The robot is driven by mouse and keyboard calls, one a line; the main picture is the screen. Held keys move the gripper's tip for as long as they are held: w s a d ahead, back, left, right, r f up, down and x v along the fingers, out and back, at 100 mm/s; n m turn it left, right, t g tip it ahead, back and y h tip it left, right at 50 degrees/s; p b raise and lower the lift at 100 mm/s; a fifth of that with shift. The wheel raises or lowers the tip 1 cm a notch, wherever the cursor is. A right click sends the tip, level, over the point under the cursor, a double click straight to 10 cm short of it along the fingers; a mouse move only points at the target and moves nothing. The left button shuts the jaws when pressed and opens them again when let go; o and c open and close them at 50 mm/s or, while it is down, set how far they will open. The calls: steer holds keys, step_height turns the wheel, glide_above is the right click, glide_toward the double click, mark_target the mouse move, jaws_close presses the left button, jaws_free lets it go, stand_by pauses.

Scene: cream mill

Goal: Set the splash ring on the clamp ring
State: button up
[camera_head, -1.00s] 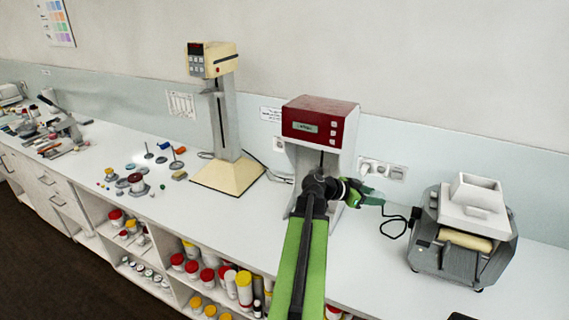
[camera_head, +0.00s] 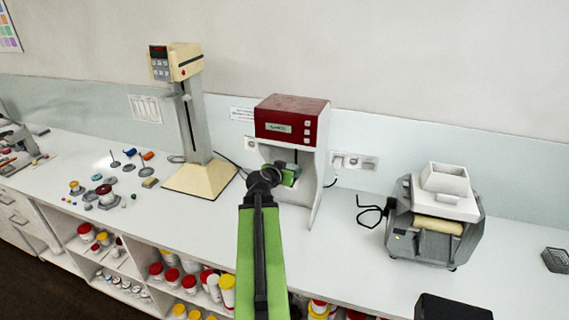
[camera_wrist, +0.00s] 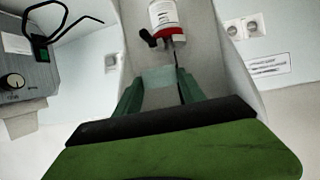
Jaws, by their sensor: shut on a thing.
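My gripper (camera_wrist: 160,95) is shut on a pale, see-through piece, seemingly the splash ring (camera_wrist: 157,77), between its green fingers. In the head view my gripper (camera_head: 290,177) is at the open front bay of the red-topped mill (camera_head: 291,121), and my arm hides what it holds. In the wrist view a white labelled container (camera_wrist: 163,13) with a red band (camera_wrist: 170,32) and a black knob stands beyond the fingertips. That band may be the clamp ring, but I cannot tell for sure. The held piece appears apart from it.
A cream stand mixer (camera_head: 176,65) stands left of the mill. A grey machine with a white hopper (camera_head: 435,220) stands to the right. Small parts lie at the left of the counter (camera_head: 335,245). Wall sockets (camera_head: 354,161) and a black cable are behind and right of the mill.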

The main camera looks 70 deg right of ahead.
mark_target(290, 166)
steer(key=shift+n+t, duration=0.4)
steer(key=shift+t, duration=0.1)
steer(key=shift+w+d+r, duration=0.1)
steer(key=shift+w+d, duration=0.3)
steer(key=shift+d, duration=0.7)
steer(key=shift+w+d+r, duration=0.1)
steer(key=shift+w+d, duration=0.25)
steer(key=shift+d, duration=0.75)
steer(key=shift+w+d+r, duration=0.1)
steer(key=shift+w+d, duration=0.3)
steer(key=shift+d, duration=0.7)
steer(key=shift+f, duration=0.15)
steer(key=shift+f+b, duration=1.4)
steer(key=shift+b, duration=0.15)
steer(key=shift+f, duration=0.1)
steer(key=shift+f, duration=0.15)
steer(key=shift+f+b, duration=0.6)
steer(key=shift+b, duration=0.25)
